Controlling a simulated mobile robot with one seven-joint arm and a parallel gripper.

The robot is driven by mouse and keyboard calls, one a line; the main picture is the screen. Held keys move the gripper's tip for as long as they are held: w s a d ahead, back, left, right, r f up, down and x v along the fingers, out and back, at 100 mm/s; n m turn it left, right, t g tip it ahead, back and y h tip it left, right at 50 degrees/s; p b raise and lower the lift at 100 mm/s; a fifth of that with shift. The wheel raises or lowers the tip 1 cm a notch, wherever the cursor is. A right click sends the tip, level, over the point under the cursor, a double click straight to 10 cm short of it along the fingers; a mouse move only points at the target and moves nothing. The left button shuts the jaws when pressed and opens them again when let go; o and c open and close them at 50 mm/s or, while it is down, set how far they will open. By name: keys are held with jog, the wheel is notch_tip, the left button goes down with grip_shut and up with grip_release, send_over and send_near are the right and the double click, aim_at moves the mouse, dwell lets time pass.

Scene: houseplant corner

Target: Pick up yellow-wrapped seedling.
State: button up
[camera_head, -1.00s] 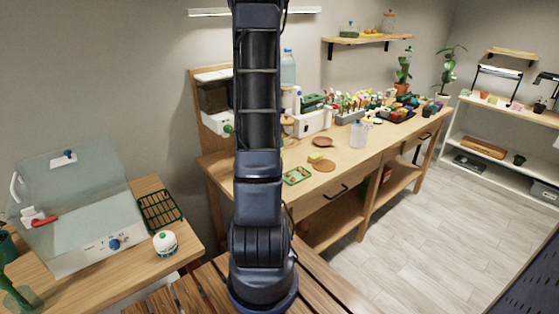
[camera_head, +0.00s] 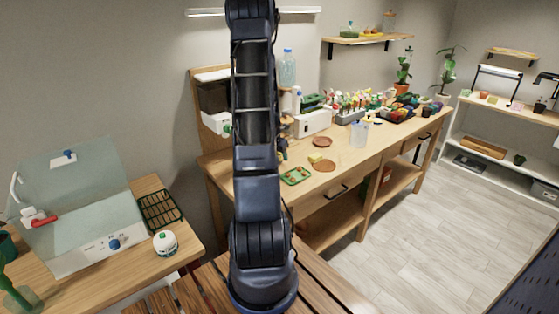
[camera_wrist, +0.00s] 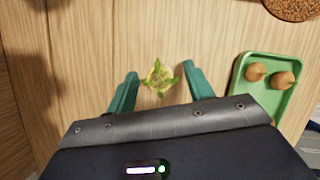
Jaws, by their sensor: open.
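The yellow-wrapped seedling (camera_wrist: 158,78) shows in the wrist view as a small yellow bundle with green leaves, on the wooden bench top (camera_wrist: 90,50). My gripper (camera_wrist: 160,71) is open, its two green fingers on either side of the seedling in the picture. Neither finger clearly touches it, and I cannot tell the height left between them. In the head view my arm covers most of that spot. Only a bit of my gripper (camera_head: 282,152) shows beside the arm, and I cannot make out the seedling there.
A green tray (camera_head: 297,176) with round brown things lies close to my right finger in the wrist view (camera_wrist: 240,92). A round cork mat (camera_head: 323,166) and a small yellow block (camera_head: 315,157) lie near. A clear jug (camera_head: 359,134) and several pots stand farther right.

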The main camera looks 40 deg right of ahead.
jog(key=shift+d+f, duration=0.25)
jog(key=shift+f, duration=0.35)
jog(key=c, duration=1)
jog(key=shift+r, duration=0.1)
jog(key=shift+c, duration=0.3)
